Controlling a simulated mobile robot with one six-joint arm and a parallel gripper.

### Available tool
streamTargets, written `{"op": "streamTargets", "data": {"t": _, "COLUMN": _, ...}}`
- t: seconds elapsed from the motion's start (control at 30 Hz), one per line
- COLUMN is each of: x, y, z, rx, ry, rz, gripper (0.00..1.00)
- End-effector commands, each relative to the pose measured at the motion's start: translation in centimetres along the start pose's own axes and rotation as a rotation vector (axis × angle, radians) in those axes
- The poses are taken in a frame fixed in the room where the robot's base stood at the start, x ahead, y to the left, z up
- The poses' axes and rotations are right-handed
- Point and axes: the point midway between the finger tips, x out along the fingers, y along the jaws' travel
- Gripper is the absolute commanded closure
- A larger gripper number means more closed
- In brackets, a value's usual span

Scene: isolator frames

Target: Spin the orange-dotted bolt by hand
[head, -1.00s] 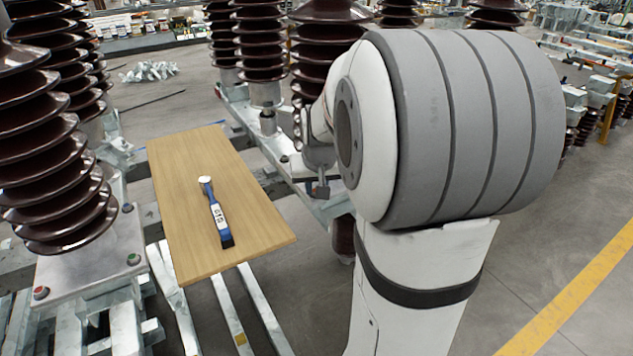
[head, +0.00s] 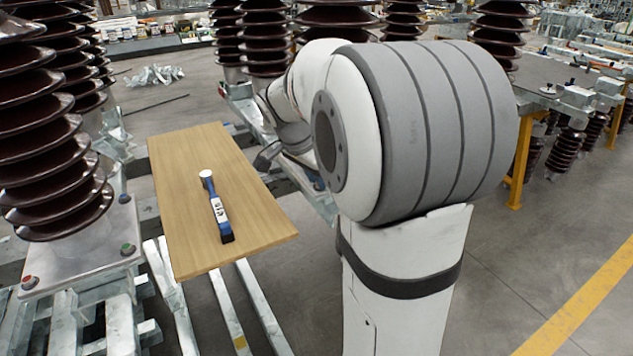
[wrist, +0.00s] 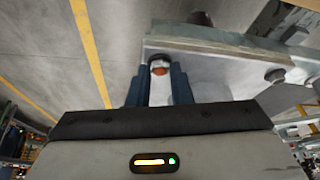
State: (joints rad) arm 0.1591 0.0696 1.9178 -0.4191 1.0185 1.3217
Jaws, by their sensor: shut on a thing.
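In the wrist view, the orange-dotted bolt (wrist: 159,69) sits at the edge of a grey metal plate (wrist: 215,66), between the two blue fingers of my gripper (wrist: 157,75). The fingers are shut on it, one on each side, and its orange top shows between their tips. Its lower part is hidden. In the head view, my gripper (head: 266,157) is a small dark shape just beyond the right edge of the wooden board, partly hidden by my arm. The orange bolt cannot be made out there.
Another bolt (wrist: 275,75) stands on the plate to the right in the wrist view. Red-dotted (head: 30,283) and green-dotted (head: 128,249) bolts are on the left base plate. Tall brown insulators (head: 55,150) stand around.

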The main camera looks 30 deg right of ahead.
Motion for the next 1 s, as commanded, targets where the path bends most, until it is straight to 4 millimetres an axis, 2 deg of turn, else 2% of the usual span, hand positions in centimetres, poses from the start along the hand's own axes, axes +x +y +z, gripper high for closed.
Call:
{"op": "streamTargets", "data": {"t": 0.2, "x": 0.04, "y": -0.30, "z": 0.04, "rx": 0.166, "ry": -0.001, "rz": 0.068, "gripper": 1.00}}
{"op": "streamTargets", "data": {"t": 0.5, "x": -0.02, "y": -0.45, "z": -0.04, "rx": 0.325, "ry": -0.001, "rz": 0.132, "gripper": 1.00}}
{"op": "streamTargets", "data": {"t": 1.0, "x": -0.03, "y": -0.51, "z": -0.08, "rx": 0.392, "ry": -0.002, "rz": 0.159, "gripper": 1.00}}
